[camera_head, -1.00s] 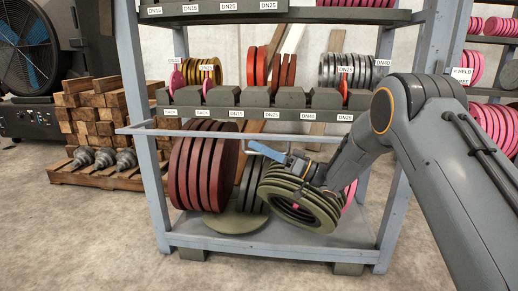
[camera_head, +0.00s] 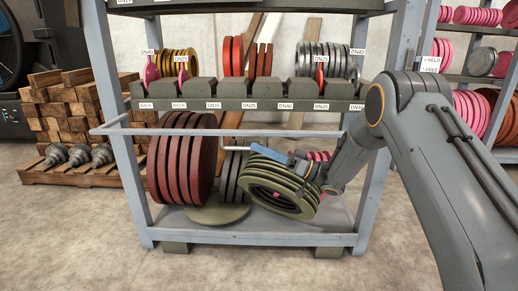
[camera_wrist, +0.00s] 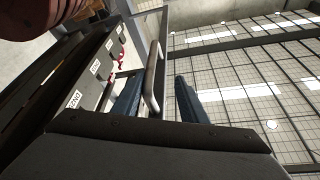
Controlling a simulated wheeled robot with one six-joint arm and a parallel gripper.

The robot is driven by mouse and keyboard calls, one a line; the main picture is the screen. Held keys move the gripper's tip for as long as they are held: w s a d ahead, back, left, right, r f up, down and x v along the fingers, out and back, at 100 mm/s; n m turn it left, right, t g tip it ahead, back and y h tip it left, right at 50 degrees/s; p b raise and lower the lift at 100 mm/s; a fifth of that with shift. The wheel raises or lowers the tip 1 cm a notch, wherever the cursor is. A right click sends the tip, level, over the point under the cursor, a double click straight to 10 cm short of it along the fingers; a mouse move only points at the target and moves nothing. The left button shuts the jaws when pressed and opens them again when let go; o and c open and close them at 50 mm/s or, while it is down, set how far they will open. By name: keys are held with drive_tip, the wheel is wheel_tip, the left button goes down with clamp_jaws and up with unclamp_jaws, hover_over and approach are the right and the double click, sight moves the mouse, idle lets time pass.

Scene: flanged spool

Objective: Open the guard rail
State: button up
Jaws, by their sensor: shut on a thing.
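The guard rail (camera_head: 180,132) is a thin pale grey bar across the front of the rack's lower bay, level and spanning from post to post. A pale handle bar (camera_head: 238,149) shows just below it, beside my gripper (camera_head: 266,156). My gripper's blue fingers are in front of the lower bay, above olive-green rings. In the wrist view a rounded grey handle (camera_wrist: 153,80) stands between the two blue fingers (camera_wrist: 157,98), which look apart with the handle nearer the left one. The exact contact is hard to see.
Large dark red discs (camera_head: 183,160) stand in the lower bay, left of the leaning olive-green rings (camera_head: 282,185). The rack's right post (camera_head: 372,195) is close to my arm. Stacked timber (camera_head: 70,120) stands at left. The floor in front of the rack is clear.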

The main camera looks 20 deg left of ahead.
drive_tip(key=shift+d, duration=0.1)
drive_tip(key=b+v, duration=0.1)
drive_tip(key=v, duration=0.7)
drive_tip(key=shift+w+d+f, duration=0.2)
drive_tip(key=shift+w+d, duration=0.1)
drive_tip(key=shift+d, duration=0.05)
idle(0.4)
idle(0.5)
